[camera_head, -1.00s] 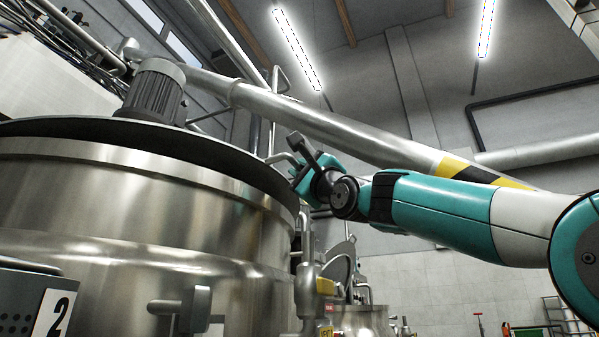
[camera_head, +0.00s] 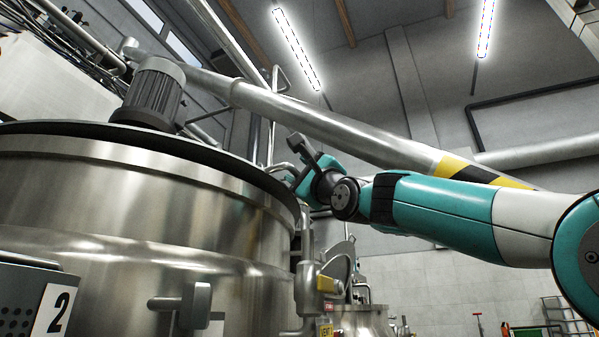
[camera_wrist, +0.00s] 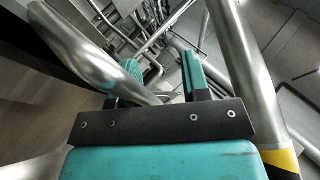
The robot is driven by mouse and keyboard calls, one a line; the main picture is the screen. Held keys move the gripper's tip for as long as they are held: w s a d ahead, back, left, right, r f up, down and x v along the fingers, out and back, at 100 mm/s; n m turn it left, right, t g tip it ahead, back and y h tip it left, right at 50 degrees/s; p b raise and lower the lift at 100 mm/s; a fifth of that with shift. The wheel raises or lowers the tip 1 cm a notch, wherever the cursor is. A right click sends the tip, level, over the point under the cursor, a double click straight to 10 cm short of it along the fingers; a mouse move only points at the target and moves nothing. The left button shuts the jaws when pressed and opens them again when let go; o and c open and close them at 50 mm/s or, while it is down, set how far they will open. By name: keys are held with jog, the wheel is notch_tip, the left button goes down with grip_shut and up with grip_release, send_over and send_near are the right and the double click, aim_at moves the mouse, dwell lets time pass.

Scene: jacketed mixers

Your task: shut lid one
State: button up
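A large steel mixer vessel (camera_head: 130,215) fills the left of the head view, with a dark-edged lid (camera_head: 190,152) over its top. A thin dark band shows between lid and vessel, so the lid looks nearly down. A plate marked 2 (camera_head: 57,312) is on the box at its front; no mark 1 shows. My gripper (camera_head: 298,178) is at the lid's right edge, beside a bent steel bar (camera_head: 283,168). In the wrist view its teal fingers (camera_wrist: 163,80) are apart. A steel tube (camera_wrist: 80,45) runs toward them; I cannot tell whether they touch it.
A grey motor (camera_head: 152,92) stands above the lid. A thick steel pipe (camera_head: 320,125) with yellow-black stripes slants close behind my arm. A valve with a yellow tag (camera_head: 326,284) and another vessel (camera_head: 362,320) are below my gripper.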

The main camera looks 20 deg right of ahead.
jog(key=b+v, duration=1.3)
jog(key=v, duration=0.4)
jog(key=shift+s, duration=0.15)
